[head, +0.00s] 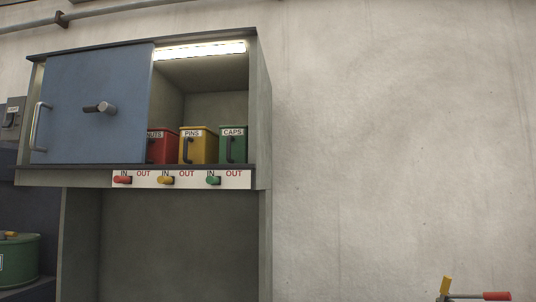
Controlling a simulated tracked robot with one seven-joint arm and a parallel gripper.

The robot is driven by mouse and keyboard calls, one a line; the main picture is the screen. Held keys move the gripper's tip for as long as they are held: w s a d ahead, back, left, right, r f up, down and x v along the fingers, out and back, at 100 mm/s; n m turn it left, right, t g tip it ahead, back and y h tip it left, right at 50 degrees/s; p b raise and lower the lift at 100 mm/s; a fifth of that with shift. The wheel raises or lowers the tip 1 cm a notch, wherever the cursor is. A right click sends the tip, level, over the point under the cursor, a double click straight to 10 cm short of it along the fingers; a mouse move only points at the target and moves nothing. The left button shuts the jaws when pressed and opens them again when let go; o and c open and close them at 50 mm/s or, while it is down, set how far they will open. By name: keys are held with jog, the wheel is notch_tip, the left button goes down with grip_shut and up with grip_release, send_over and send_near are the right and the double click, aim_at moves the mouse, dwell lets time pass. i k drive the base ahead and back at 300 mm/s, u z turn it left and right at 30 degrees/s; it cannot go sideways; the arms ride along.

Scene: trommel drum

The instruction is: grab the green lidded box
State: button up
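The green lidded box (240,150), labelled CAPS, stands upright at the right end of the lit cabinet shelf. It has a dark upright handle on its front, and nothing covers its front. The yellow box (204,150), labelled PINS, stands to its left. The red box (165,151) stands further left, partly hidden behind the blue sliding door (75,85). My gripper is not in view.
The cabinet's right side wall (262,120) stands close beside the green box. A green drum (18,262) stands lower left. Red and yellow handles (495,296) show lower right.

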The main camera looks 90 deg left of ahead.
aim_at(233, 139)
jog(key=z, duration=0.1)
jog(key=i, duration=0.85)
jog(key=u, duration=1.85)
jog(key=i, duration=0.1)
jog(key=u, duration=2.2)
jog(key=i, duration=0.5)
jog(key=z, duration=0.15)
jog(key=k, duration=0.5)
